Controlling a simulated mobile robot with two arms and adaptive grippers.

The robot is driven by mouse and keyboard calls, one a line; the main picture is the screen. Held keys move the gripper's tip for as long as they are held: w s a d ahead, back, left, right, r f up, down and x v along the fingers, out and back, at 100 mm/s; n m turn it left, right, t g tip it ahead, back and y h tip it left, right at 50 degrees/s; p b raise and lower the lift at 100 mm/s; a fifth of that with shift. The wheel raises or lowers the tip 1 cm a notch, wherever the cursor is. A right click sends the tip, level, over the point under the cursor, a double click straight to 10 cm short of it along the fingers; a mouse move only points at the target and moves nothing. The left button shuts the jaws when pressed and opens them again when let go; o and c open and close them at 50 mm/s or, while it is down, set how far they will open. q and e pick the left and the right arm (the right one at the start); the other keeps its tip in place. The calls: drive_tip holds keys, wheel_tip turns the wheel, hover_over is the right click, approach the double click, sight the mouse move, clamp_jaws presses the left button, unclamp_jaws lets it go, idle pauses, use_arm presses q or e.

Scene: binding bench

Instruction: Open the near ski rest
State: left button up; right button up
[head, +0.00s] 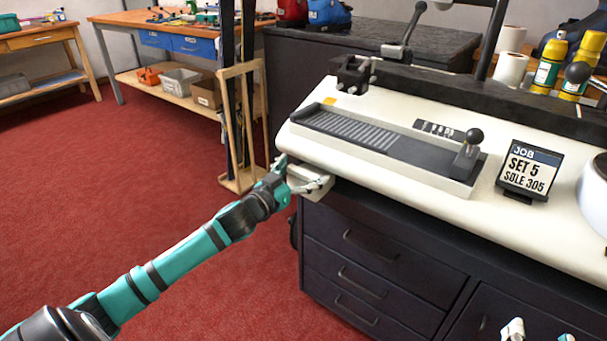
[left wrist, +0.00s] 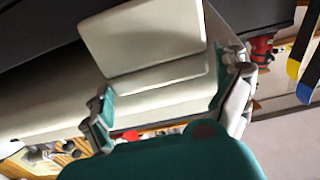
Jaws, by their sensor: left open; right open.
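A pale, block-like piece that looks like the near ski rest (head: 312,190) sits just below the left front edge of the white bench top. In the left wrist view it appears as a cream plate (left wrist: 145,35) with rounded corners. My left gripper (head: 303,172) is open at this piece, with its fingers to either side of it. I cannot tell whether they touch it. My right gripper (head: 540,332) is open at the bottom right edge of the head view, in front of the drawers; only its pale fingertips show.
The white bench top (head: 400,185) carries a lever unit (head: 467,160) and a job sign (head: 530,168). Dark drawers (head: 375,265) stand below. A wooden frame (head: 243,125) stands left of the bench. Red carpet (head: 100,190) is clear on the left.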

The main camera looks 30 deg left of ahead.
use_arm(q)
drive_tip(key=shift+w, duration=0.3)
use_arm(e)
drive_tip(key=shift+r, duration=0.3)
use_arm(q)
drive_tip(key=shift+c, duration=0.3)
